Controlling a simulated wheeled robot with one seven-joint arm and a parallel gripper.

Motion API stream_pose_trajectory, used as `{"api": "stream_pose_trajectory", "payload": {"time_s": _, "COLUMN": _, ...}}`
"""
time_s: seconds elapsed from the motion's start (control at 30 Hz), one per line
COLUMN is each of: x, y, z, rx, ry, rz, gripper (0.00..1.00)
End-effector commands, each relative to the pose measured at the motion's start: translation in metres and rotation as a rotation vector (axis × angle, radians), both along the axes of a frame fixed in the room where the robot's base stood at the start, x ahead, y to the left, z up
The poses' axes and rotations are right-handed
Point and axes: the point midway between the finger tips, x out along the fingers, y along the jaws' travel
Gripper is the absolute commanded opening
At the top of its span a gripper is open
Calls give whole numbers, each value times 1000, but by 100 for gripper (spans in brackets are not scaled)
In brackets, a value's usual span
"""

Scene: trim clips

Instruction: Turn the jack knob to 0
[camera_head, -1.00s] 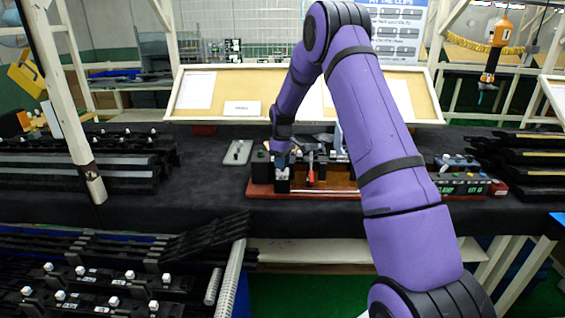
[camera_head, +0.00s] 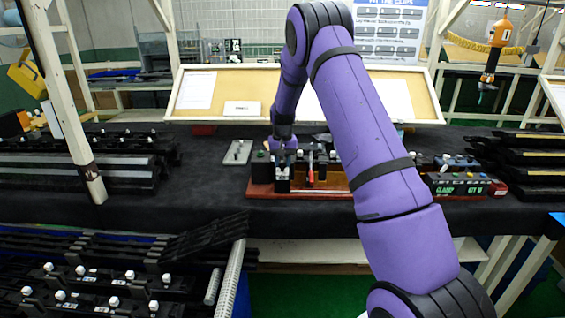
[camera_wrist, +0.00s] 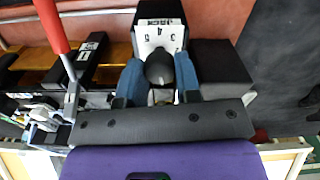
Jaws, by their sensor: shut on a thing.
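The jack knob (camera_wrist: 159,66) is a dark grey rounded knob in the wrist view. My gripper (camera_wrist: 158,78) has its two blue fingers closed on either side of it. A white dial plate (camera_wrist: 158,36) with numbers, among them 3, 4 and 5, shows beyond the knob, under a dark label reading JACK. The pointer and the 0 mark cannot be made out. In the head view my gripper (camera_head: 283,158) is at the left end of the red-brown fixture base (camera_head: 262,191), and the knob is hidden there.
A red-handled lever (camera_wrist: 52,28) stands left of the knob in the wrist view; it also shows in the head view (camera_head: 311,172). A grey plate (camera_head: 237,152) lies on the black table left of the fixture.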

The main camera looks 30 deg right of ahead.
Motion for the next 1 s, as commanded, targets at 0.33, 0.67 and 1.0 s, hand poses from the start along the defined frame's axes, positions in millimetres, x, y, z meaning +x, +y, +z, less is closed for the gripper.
{"api": "stream_pose_trajectory", "payload": {"time_s": 0.33, "x": 0, "y": 0, "z": 0, "rx": -1, "ry": -2, "rz": -150, "gripper": 7}}
{"api": "stream_pose_trajectory", "payload": {"time_s": 0.67, "x": 1, "y": 0, "z": 0, "rx": 0, "ry": -2, "rz": -182, "gripper": 7}}
{"api": "stream_pose_trajectory", "payload": {"time_s": 1.0, "x": 0, "y": 0, "z": 0, "rx": 0, "ry": -1, "rz": -181, "gripper": 52}}
